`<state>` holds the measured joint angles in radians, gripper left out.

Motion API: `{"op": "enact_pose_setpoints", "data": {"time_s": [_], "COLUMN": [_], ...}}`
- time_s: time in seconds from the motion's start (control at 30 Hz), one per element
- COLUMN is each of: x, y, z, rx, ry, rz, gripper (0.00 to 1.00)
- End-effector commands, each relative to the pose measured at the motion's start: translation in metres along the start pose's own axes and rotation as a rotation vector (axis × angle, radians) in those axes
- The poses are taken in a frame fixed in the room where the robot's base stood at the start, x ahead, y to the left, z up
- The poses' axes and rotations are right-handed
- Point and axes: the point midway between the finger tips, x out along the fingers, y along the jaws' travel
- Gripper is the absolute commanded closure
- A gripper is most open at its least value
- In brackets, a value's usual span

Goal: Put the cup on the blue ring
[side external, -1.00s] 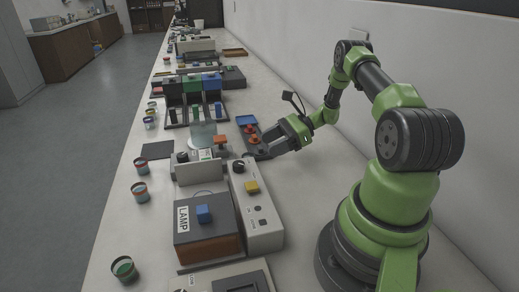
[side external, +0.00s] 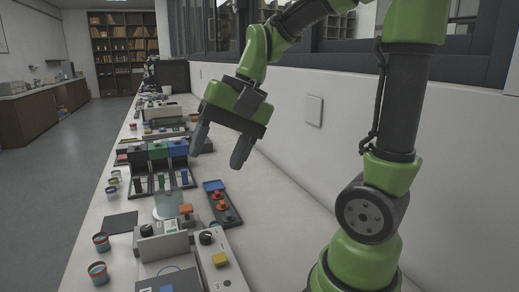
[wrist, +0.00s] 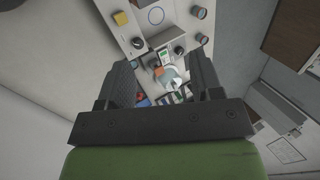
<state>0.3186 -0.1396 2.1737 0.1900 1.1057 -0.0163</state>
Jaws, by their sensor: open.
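Several small cups with reddish outsides stand along the left bench edge; I cannot tell which one is meant. Two nearer ones are a cup (side external: 101,242) and another cup (side external: 98,273). The wrist view also shows two cups, one at the top (wrist: 195,12) and one just below it (wrist: 201,38). The blue ring (wrist: 155,15) is a thin circle on a pale panel at the top of the wrist view, with nothing on it. My gripper (side external: 217,155) is open and empty, pointing down above the bench, apart from the cups. Its fingers (wrist: 158,64) show in the wrist view.
A clear cylinder (side external: 168,206) stands mid-bench beside a grey box with an orange top (side external: 186,210). A tray with red knobs (side external: 222,206) lies below my gripper. A control box with a yellow button (side external: 220,259) is nearer. A dark mat (side external: 120,222) lies at left.

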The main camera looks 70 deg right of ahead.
Motion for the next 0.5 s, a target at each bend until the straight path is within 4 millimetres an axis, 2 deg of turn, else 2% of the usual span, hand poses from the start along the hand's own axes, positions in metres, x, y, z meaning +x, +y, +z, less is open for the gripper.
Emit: {"op": "enact_pose_setpoints", "data": {"time_s": [0.03,0.2,0.37,0.43,0.5], "x": [-0.009,-0.026,-0.032,-0.034,-0.034], "y": [0.000,0.013,0.023,0.025,0.026], "z": [0.019,0.059,0.075,0.078,0.079], "rx": [-0.108,-0.383,-0.528,-0.558,-0.570], "ry": [0.054,0.204,0.291,0.310,0.318], "rz": [-0.007,-0.032,-0.062,-0.068,-0.071], "gripper": [0.41,0.41,0.41,0.52,0.52]}}
